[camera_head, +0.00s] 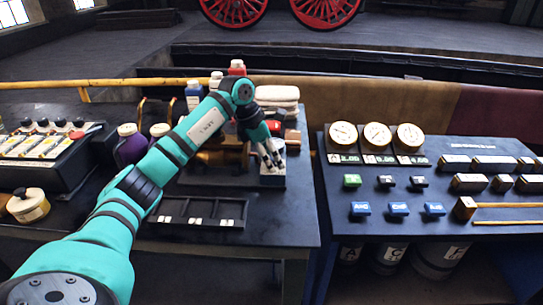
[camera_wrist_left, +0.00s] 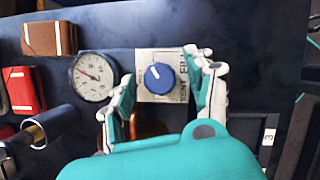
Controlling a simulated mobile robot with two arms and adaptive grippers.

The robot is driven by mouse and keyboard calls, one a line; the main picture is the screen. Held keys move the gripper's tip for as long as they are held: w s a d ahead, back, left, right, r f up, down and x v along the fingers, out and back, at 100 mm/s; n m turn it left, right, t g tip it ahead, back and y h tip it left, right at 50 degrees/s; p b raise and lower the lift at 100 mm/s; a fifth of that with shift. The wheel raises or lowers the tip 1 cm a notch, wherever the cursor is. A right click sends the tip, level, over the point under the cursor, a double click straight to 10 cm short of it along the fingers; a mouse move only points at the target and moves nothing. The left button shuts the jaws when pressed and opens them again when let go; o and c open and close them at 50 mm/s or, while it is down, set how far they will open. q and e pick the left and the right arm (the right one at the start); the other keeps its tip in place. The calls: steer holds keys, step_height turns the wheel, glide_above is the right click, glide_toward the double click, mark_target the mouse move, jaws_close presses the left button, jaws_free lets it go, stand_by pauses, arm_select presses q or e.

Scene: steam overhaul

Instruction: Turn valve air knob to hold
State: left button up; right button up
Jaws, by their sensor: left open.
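The valve air knob (camera_wrist_left: 159,78) is a round blue knob with a white pointer mark, set on a pale labelled plate (camera_wrist_left: 148,60) in the left wrist view. Its pointer is toward the upper left. In the head view my left gripper (camera_head: 270,158) is over the right part of the left bench, and the knob is hidden there. My right gripper is not in view.
A round gauge (camera_wrist_left: 93,77) is left of the knob plate. A red block (camera_wrist_left: 25,90) and a brown block (camera_wrist_left: 49,39) lie farther left. A black divided tray (camera_head: 197,212) is in front. The right bench holds several gauges (camera_head: 377,136) and blue blocks (camera_head: 398,209).

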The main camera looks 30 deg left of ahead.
arm_select(q)
jaws_close()
stand_by(0.4)
steer(key=shift+n+t+y+p, duration=0.3)
steer(key=shift+n+y, duration=0.1)
steer(key=shift+n, duration=0.7)
steer(key=n+y, duration=0.1)
steer(key=n, duration=0.2)
steer(key=shift+s+d+n+p, duration=0.1)
steer(key=shift+n+p, duration=0.2)
steer(key=n+y, duration=0.1)
steer(key=n, duration=0.2)
steer(key=n+y, duration=0.1)
steer(key=n, duration=0.1)
steer(key=shift+d+n+y, duration=0.1)
steer(key=shift+n+y, duration=0.2)
steer(key=shift+n, duration=0.1)
